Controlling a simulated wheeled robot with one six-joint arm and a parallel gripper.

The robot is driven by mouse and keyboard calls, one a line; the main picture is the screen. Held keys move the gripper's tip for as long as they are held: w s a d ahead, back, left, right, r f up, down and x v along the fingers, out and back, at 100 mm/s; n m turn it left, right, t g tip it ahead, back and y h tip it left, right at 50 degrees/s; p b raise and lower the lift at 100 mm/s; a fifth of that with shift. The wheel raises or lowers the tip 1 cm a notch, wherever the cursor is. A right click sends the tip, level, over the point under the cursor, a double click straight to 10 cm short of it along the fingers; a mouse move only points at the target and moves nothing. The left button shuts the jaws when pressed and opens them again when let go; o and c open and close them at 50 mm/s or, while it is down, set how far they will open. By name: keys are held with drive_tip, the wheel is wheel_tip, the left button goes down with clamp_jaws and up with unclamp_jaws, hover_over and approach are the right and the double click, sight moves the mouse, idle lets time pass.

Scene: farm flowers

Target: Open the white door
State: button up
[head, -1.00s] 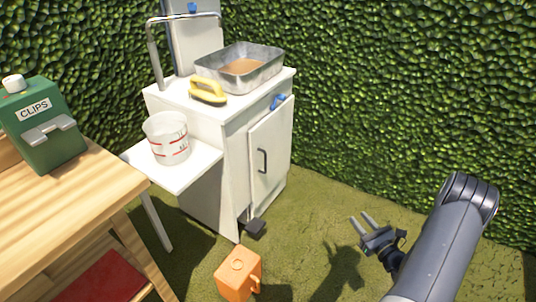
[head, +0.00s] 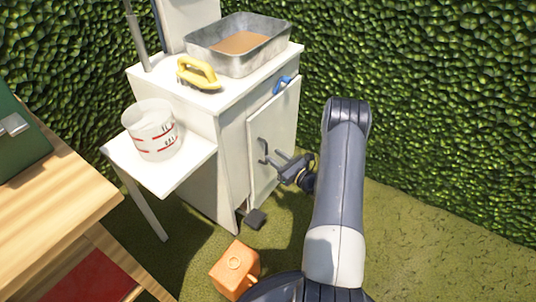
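The white door (head: 284,118) is on the front of a white cabinet (head: 228,125) and looks shut. Its dark upright handle (head: 263,150) is near the door's left edge. My gripper (head: 273,160) is in front of the door, its two fingers apart and pointing left toward the handle. In the picture the fingertips are just right of the handle. I cannot tell whether they touch it. The gripper and wrist hide part of the lower right of the door.
An orange container (head: 234,270) stands on the grass near a dark pedal (head: 255,219). A measuring cup (head: 153,130) is on the side shelf (head: 185,165). A metal basin (head: 240,45) and yellow-handled tool (head: 197,74) are on top. A wooden table (head: 60,195) is left; a hedge stands behind.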

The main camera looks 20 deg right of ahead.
drive_tip(key=x, duration=0.3)
drive_tip(key=shift+w+a, duration=0.15)
drive_tip(key=shift+w, duration=0.15)
drive_tip(key=shift+c, duration=0.4)
clamp_jaws()
